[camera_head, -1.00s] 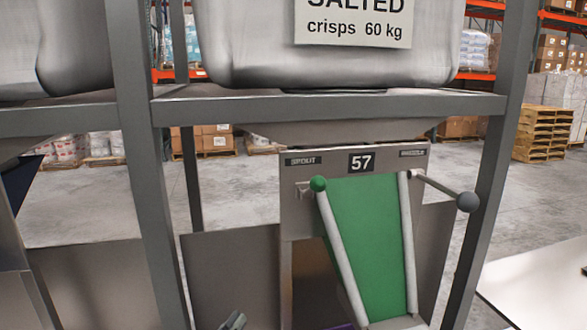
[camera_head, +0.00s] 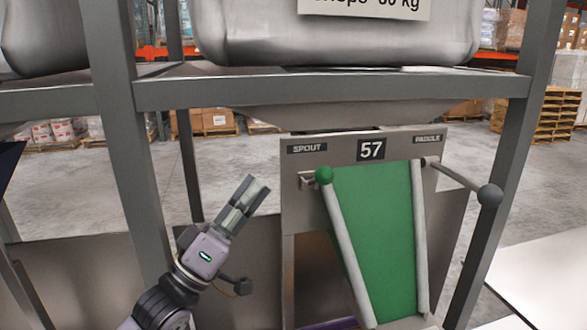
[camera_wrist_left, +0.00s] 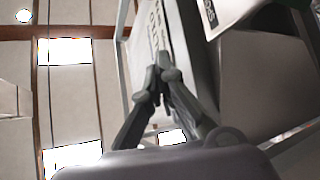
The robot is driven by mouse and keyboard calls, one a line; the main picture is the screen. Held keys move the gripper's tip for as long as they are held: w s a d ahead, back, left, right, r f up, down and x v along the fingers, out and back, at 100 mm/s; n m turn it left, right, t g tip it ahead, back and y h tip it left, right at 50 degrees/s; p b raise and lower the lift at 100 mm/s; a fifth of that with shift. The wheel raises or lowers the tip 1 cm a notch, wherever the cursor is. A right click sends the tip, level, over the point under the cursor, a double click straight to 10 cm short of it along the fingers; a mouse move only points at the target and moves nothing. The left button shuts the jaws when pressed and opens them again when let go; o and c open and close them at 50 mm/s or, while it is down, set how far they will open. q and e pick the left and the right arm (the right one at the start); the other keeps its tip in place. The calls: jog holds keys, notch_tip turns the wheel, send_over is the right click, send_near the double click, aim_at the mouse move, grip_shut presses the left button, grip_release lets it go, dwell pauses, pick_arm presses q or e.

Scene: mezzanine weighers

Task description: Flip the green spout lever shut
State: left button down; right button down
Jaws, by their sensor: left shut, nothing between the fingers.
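The green-knobbed spout lever (camera_head: 323,175) sits on the grey front plate under the SPOUT label, left of the 57 sign. A green chute panel (camera_head: 375,240) with pale side rails slopes down beside it. My left gripper (camera_head: 256,190) is in the head view, left of the plate and apart from the green knob, fingers pointing up and right. It is shut and empty; its fingers also show in the left wrist view (camera_wrist_left: 162,80), against the bag and frame. The lever does not show clearly in the wrist view. My right gripper is in neither view.
A grey-knobbed paddle lever (camera_head: 490,195) sticks out to the right.

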pick_arm(q)
jog(key=p+x, duration=0.5)
jog(key=x, duration=0.6)
jog(key=f, duration=0.1)
jog(key=s+d+f, duration=0.1)
jog(key=f, duration=0.2)
jog(key=shift+s+d+p, duration=0.3)
jog(key=shift+d, duration=0.05)
notch_tip(320, 180, down, 12)
jog(key=s+m+g+h+b, duration=0.1)
jog(key=m+g+h+b, duration=0.7)
jog(key=m+g+b, duration=0.3)
jog(key=shift+s+d+m+b, duration=0.3)
jog(key=shift+m+b, duration=1.4)
jog(key=shift+b, duration=1.25)
